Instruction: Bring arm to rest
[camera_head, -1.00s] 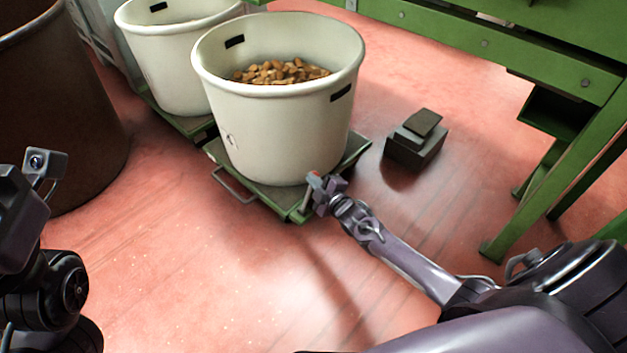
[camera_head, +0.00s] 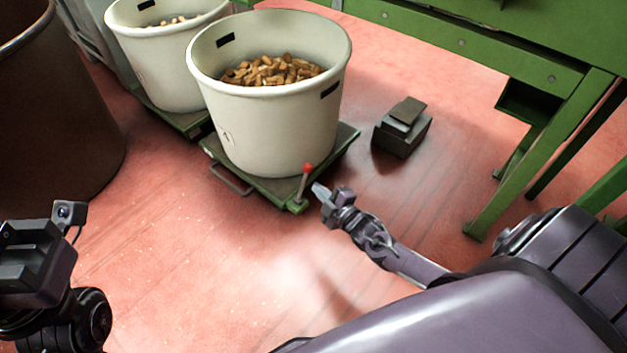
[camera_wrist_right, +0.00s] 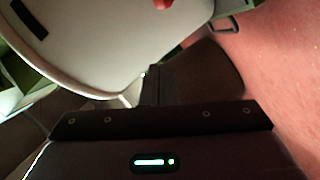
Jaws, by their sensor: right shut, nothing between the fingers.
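My right gripper (camera_head: 318,190) reaches in from the lower right in the head view. Its fingers are shut and empty, and they point at a red-knobbed lever (camera_head: 304,185) with a small gap between. The lever stands at the front corner of a green wheeled platform (camera_head: 255,190). My left arm's dark wrist part (camera_head: 35,260) is at the lower left; its fingers cannot be made out. In the right wrist view the bin's pale wall (camera_wrist_right: 110,50) fills the upper left, and a bit of red (camera_wrist_right: 163,3) shows at the top edge.
A white bin (camera_head: 275,130) of corks (camera_head: 270,72) stands on the platform. A second white bin (camera_head: 165,65) is behind it, a brown drum (camera_head: 55,110) far left. A dark pedal-like box (camera_head: 402,128) and green machine frame (camera_head: 560,130) are right. The front floor is clear.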

